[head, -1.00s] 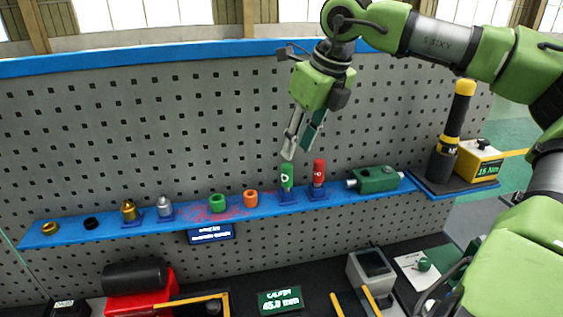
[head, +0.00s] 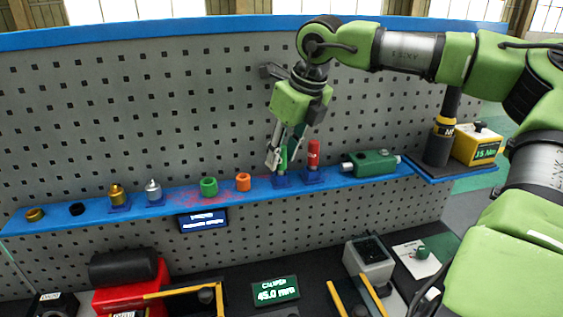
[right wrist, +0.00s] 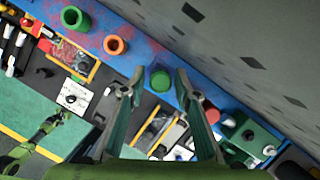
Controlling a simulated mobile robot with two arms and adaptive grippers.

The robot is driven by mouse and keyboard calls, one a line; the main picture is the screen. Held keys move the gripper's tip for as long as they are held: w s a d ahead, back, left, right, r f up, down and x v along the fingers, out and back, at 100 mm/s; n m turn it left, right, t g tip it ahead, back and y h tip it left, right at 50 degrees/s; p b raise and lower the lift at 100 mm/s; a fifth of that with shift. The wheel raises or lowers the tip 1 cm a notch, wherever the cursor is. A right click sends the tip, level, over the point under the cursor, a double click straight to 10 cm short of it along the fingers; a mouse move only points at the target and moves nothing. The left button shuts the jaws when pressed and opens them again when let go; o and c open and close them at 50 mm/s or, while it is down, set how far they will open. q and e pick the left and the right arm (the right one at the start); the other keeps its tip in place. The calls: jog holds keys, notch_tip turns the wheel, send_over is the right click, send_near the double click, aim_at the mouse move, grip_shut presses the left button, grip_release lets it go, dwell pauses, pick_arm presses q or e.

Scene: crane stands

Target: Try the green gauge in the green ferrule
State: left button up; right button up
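The green gauge (head: 283,160) stands upright in a small blue holder on the blue shelf, partly hidden by my right gripper (head: 279,163). In the right wrist view the round green gauge top (right wrist: 160,78) shows between the two spread fingertips (right wrist: 159,80), with a gap on each side. The right gripper is open and points down at it. The green ferrule (head: 209,187), a short open ring, sits on the shelf to the left; it also shows in the right wrist view (right wrist: 72,17). My left gripper is not in view.
A red gauge (head: 313,155) stands close to the right of the green one. An orange ring (head: 243,182) sits between ferrule and gauge. A green device (head: 375,163) lies farther right. The pegboard (head: 150,110) rises right behind the shelf.

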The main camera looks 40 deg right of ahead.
grip_shut()
jog(key=shift+r, duration=0.1)
jog(key=shift+r+p, duration=1.9)
jog(key=shift+r, duration=0.7)
